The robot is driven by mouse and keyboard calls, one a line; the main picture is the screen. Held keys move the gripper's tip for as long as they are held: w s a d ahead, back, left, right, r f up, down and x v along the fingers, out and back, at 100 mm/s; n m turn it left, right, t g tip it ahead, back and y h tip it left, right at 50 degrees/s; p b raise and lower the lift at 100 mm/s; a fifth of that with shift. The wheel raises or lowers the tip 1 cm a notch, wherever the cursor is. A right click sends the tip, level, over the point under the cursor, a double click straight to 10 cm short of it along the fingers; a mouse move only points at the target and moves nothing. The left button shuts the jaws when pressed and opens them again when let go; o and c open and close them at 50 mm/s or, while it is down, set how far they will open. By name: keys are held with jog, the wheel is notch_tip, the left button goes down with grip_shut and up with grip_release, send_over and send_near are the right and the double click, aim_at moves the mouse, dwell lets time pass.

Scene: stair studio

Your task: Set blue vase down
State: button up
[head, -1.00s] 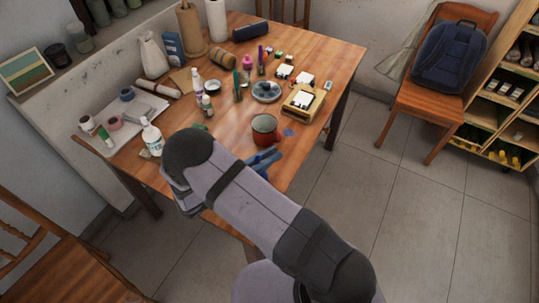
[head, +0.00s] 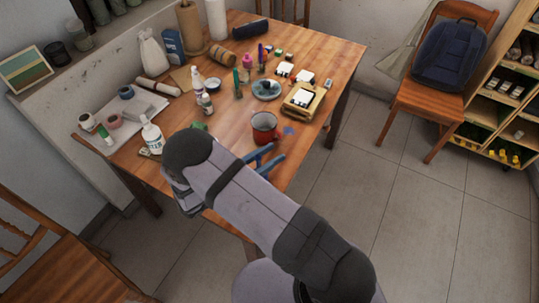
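Two blue finger-like bars of my gripper (head: 265,158) stick out to the right from behind my arm, low over the table's front edge. Bare wood shows between them, so the gripper looks open and empty. No other blue vase shows clearly.
A red mug (head: 264,128) stands just beyond the fingers, with a small blue patch (head: 289,132) right of it. A plate (head: 266,91) and yellow tray (head: 303,101) lie farther back. A white bottle (head: 152,137) stands left of my arm.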

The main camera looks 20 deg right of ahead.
aim_at(257, 165)
jog(key=b+v, duration=0.1)
jog(key=v, duration=0.1)
jog(key=b+v, duration=0.1)
jog(key=v, duration=0.3)
jog(key=shift+f+b, duration=0.25)
jog(key=shift+b, duration=0.15)
jog(key=shift+s+a+r, duration=0.1)
jog(key=shift+s+a, duration=0.1)
jog(key=shift+a, duration=0.35)
jog(key=shift+o, duration=1.4)
jog(key=shift+a, duration=0.1)
